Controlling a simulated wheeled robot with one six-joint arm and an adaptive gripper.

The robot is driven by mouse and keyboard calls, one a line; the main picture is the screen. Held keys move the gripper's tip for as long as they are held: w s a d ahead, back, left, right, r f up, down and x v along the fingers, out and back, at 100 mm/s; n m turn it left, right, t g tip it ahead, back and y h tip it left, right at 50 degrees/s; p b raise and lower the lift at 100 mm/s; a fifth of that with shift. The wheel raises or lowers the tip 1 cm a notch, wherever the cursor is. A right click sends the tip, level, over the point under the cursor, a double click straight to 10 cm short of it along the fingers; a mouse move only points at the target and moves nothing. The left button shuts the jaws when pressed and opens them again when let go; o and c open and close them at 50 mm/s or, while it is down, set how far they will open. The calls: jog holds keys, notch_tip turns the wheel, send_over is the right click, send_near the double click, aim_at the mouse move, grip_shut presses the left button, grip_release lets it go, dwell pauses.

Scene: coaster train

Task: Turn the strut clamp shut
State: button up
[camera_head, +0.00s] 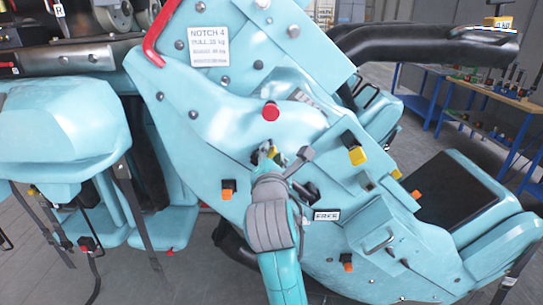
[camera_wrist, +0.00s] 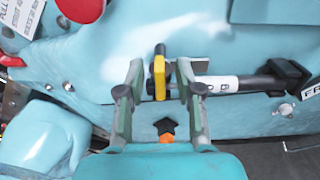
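In the wrist view a small yellow lever (camera_wrist: 159,78) with a dark end stands upright on the turquoise body, at the left end of a black strut (camera_wrist: 243,82) with a white label. I take this lever to be the strut clamp. My gripper (camera_wrist: 160,88) is open, with one finger on each side of the lever and visible gaps to it. In the head view my gripper (camera_head: 274,160) is at the middle of the turquoise panel, and a bit of yellow (camera_head: 272,152) shows at its tip. My gripper and arm hide most of the strut there.
A red round knob (camera_head: 271,112) sits above my gripper. A "FREE" label (camera_head: 326,215) is to the right. A yellow-ended handle (camera_head: 357,155) and several orange tabs stick out of the panel.

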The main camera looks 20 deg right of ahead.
grip_shut()
jog(key=shift+m, duration=0.3)
jog(key=m, duration=0.3)
jog(key=shift+f+m, duration=0.1)
jog(key=shift+m, duration=0.2)
jog(key=m, duration=0.4)
jog(key=shift+f+m, duration=0.15)
jog(key=shift+m, duration=0.15)
jog(key=m, duration=0.4)
jog(key=shift+f, duration=0.1)
jog(key=shift+f+m, duration=0.1)
jog(key=shift+m, duration=2.4)
